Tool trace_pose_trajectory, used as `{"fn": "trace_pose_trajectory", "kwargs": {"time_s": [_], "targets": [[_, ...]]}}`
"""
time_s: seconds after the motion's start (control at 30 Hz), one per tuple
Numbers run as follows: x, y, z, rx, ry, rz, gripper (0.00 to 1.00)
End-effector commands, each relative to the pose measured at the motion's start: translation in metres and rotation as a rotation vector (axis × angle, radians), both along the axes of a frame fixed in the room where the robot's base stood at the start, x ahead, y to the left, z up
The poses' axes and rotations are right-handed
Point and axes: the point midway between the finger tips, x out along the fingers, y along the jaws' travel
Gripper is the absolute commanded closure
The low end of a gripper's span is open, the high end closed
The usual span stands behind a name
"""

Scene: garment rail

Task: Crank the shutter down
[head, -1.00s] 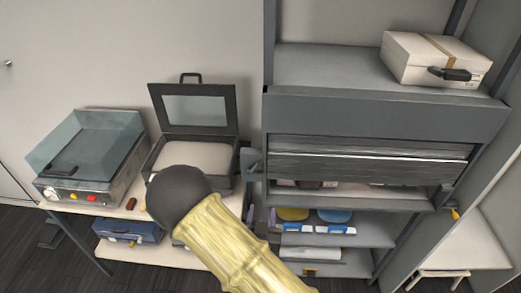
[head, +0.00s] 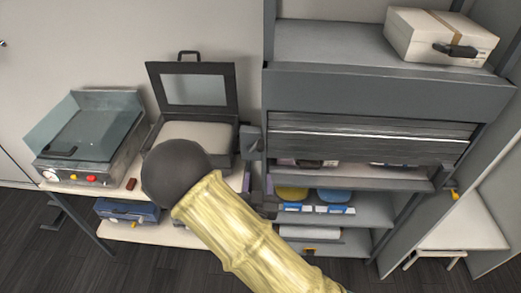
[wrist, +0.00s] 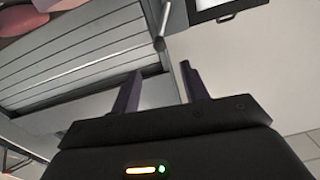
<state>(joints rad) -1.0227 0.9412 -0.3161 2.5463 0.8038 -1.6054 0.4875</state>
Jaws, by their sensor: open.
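The grey slatted shutter (head: 370,136) is partly lowered under its housing in the rack. Dark gaps and shelf contents show beneath it. In the wrist view its slats (wrist: 80,50) fill the upper left. A grey crank unit (head: 250,141) sits at the shutter's left side. In the wrist view a crank arm with a dark knob (wrist: 159,43) hangs just beyond my fingers. My gripper (wrist: 162,88) is open and empty, its fingertips pointing towards the knob and apart from it. In the head view my arm mostly hides the gripper.
An open black case (head: 192,87) and a clear-lidded machine (head: 85,135) stand on a table to the left. A white box (head: 440,38) lies on the upper rack shelf. A yellow-tipped lever (head: 453,194) sticks out at the rack's right.

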Motion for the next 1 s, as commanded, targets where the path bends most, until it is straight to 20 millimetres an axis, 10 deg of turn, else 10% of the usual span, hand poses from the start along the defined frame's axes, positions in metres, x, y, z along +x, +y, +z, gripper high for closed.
{"fn": "trace_pose_trajectory", "kwargs": {"time_s": [1.0], "targets": [[0.057,-0.002,0.003,-0.003,-0.001,-0.002,0.55]]}}
